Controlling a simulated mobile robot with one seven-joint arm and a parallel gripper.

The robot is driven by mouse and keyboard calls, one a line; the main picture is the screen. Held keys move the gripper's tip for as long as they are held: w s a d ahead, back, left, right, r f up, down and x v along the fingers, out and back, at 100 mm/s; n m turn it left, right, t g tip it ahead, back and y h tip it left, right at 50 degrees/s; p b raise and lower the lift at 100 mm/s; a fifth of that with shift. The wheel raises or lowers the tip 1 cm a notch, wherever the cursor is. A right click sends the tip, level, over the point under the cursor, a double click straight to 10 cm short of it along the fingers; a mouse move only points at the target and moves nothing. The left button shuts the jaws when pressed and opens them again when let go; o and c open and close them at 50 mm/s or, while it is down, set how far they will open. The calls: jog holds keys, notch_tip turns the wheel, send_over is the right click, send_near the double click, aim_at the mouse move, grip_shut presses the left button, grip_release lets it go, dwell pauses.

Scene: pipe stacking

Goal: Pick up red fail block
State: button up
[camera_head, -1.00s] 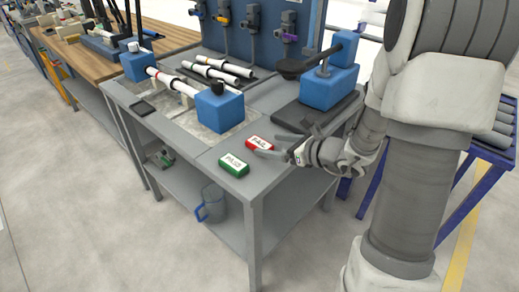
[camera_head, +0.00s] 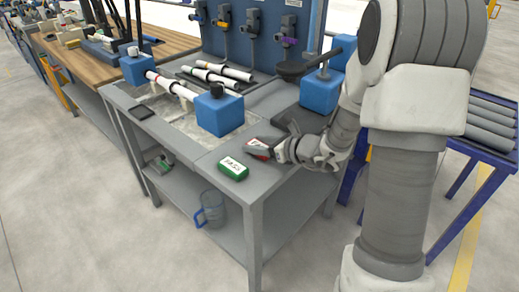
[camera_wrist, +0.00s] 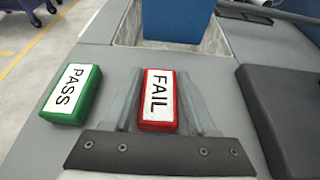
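The red fail block (camera_wrist: 159,99) lies on the grey bench with its white "FAIL" label up. My gripper (camera_wrist: 160,85) has a finger along each side of it in the wrist view, both very close to its sides. Whether the fingers press on the block is not clear. In the head view my gripper (camera_head: 262,147) is low over the bench and hides most of the red fail block (camera_head: 257,154).
A green pass block (camera_wrist: 72,94) lies just left of my gripper; it also shows in the head view (camera_head: 233,169). A blue holder (camera_head: 219,111) stands behind. A dark base plate (camera_wrist: 285,115) is to the right. The bench's front edge is near.

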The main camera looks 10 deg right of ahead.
grip_shut()
jog(key=shift+r, duration=0.1)
